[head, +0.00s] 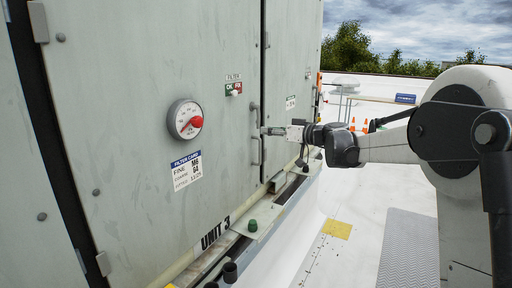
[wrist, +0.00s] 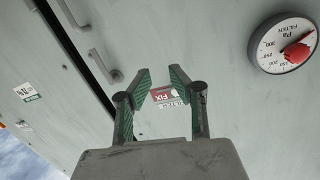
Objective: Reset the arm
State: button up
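My arm reaches in from the right in the head view, with my gripper (head: 268,131) in front of the grey cabinet door (head: 120,100). In the wrist view my gripper (wrist: 160,78) is open, its two green-padded fingers spread with nothing between them. A small FILTER sign (head: 233,88) with green and red fields is on the door; in the wrist view its red FIX field (wrist: 165,94) shows beyond the fingers. The door handle (head: 256,150) appears behind my gripper in the head view. In the wrist view the handle (wrist: 104,66) is left of the fingers and apart from them.
A round gauge (head: 185,119) with a red part also shows in the wrist view (wrist: 284,43). A filter card (head: 187,170) is below it. A ledge with a green knob (head: 252,225) runs along the cabinet's foot. White roof with a grey walkway (head: 410,250) lies right.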

jog(key=s+d+f+m+g+h, duration=0.1)
jog(key=s+d+f+m+h, duration=0.15)
jog(key=s, duration=1.05)
jog(key=s+d+f+m+g+h, duration=0.15)
jog(key=s+h, duration=0.25)
jog(key=s, duration=0.9)
jog(key=s+d+f+m+h, duration=0.2)
jog(key=s+d+f, duration=0.3)
jog(key=s, duration=0.7)
jog(key=s+d+f+m+h, duration=0.2)
jog(key=s+d+f+h, duration=0.2)
jog(key=s, duration=0.8)
notch_tip(320, 180, down, 4)
jog(key=shift+s+d+r+g+h, duration=0.1)
jog(key=shift+s+d+g+h, duration=0.3)
jog(key=shift+d, duration=0.7)
